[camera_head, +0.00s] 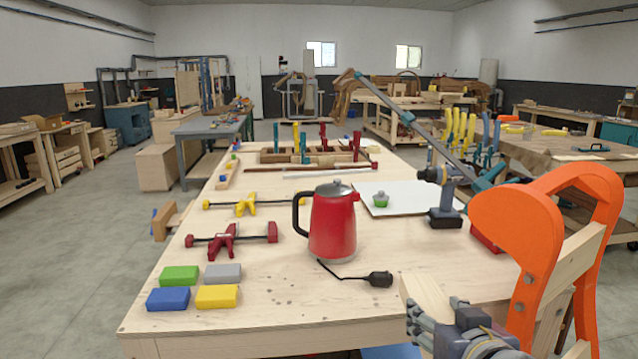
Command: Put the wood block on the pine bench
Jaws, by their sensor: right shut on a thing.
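The pine bench (290,290) has a pale wood top and fills the middle of the view. My right gripper (437,317) is at the lower right, by the bench's near right part. It is shut on a pale wood block (425,294), which stands up tilted from the fingers. The block overlaps the bench top in the picture; I cannot tell whether it touches it. The gripper hides the block's lower end. My left gripper is not in view.
A red kettle (332,226) and its black plug (378,279) are near the block. Coloured blocks (217,296) lie at the bench's near left. A drill (444,197) stands behind, and an orange curved form (519,235) rises at right. The front middle of the top is bare.

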